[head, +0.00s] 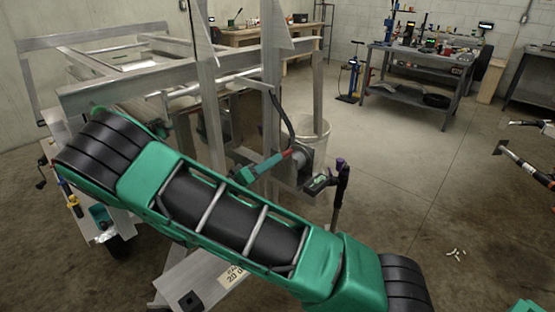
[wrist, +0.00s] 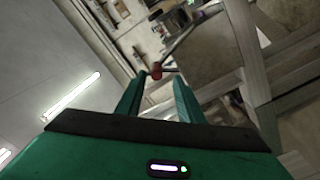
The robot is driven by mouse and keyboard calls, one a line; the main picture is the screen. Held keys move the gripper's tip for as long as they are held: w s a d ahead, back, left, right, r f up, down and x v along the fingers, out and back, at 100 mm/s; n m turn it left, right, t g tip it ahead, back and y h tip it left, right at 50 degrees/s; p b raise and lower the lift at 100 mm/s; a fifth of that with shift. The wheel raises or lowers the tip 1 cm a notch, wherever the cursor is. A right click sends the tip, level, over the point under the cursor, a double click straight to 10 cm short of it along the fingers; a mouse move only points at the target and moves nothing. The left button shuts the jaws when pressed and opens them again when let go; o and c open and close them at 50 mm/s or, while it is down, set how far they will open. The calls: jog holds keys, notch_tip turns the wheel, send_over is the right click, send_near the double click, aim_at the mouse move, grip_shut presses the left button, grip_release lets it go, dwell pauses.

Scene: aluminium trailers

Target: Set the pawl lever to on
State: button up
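The winch (head: 308,160) sits on an upright post of the aluminium trailer, with a dark strap or hose above it and a dark crank grip (head: 341,174) to its right. The pawl lever's setting is too small to read.
Trailer rails (head: 150,85) and upright posts stand close around the winch. A white bucket (head: 313,135) is behind it. A cluttered workbench (head: 420,62) stands at the back right. The floor (head: 420,170) between is mostly clear, with small white bits (head: 456,253) at right.

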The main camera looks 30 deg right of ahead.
jog(key=shift+v, duration=2)
jog(key=s+d+m+g+y, duration=0.3)
jog(key=s+d+g+y, duration=0.5)
jog(key=s+d, duration=0.55)
jog(key=s+a+r+y, duration=0.2)
jog(key=s+y, duration=0.1)
jog(key=s, duration=0.4)
jog(key=s+a+r+t+y, duration=0.1)
jog(key=s+r+y, duration=0.2)
jog(key=s, duration=0.4)
jog(key=s+a+r+n+t+y, duration=0.1)
jog(key=s+a+r+y, duration=0.1)
jog(key=s, duration=0.5)
jog(key=shift+a+r+y, duration=0.3)
jog(key=shift+r+y, duration=0.05)
jog(key=shift+y, duration=0.35)
